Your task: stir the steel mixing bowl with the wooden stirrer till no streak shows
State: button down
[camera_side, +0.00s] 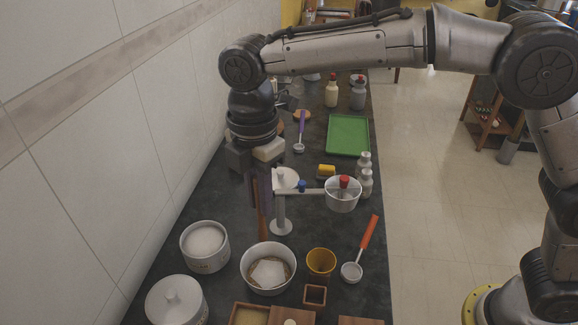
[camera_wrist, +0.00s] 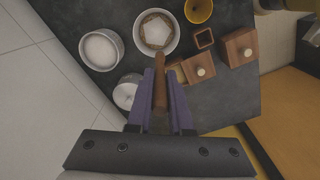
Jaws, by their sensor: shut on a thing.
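The mixing bowl (camera_side: 249,281) stands on the dark counter at the front centre. It holds a pale, angular patch in the middle with a brown ring around it, so two colours show. The bowl is also at the top of the wrist view (camera_wrist: 176,42). My gripper (camera_side: 261,190) is shut on the wooden stirrer (camera_side: 262,226), which hangs down between the purple fingers. In the wrist view the stirrer (camera_wrist: 159,80) points toward the bowl, its tip by the near rim. In the side view its lower end meets the bowl's back rim; I cannot tell its height.
A canister of white powder (camera_side: 205,258) stands left of the bowl, with a lidded canister (camera_side: 175,302) in front. An orange cup (camera_side: 320,262), a small wooden box (camera_side: 314,295) and a red-handled spoon (camera_side: 362,248) lie right. A stand with an arm (camera_side: 281,213) rises behind.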

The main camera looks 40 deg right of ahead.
notch_tip(320, 180, down, 15)
jog(key=w+d, duration=0.1)
jog(key=shift+w+d+f, duration=0.2)
dwell(1.0)
dwell(0.5)
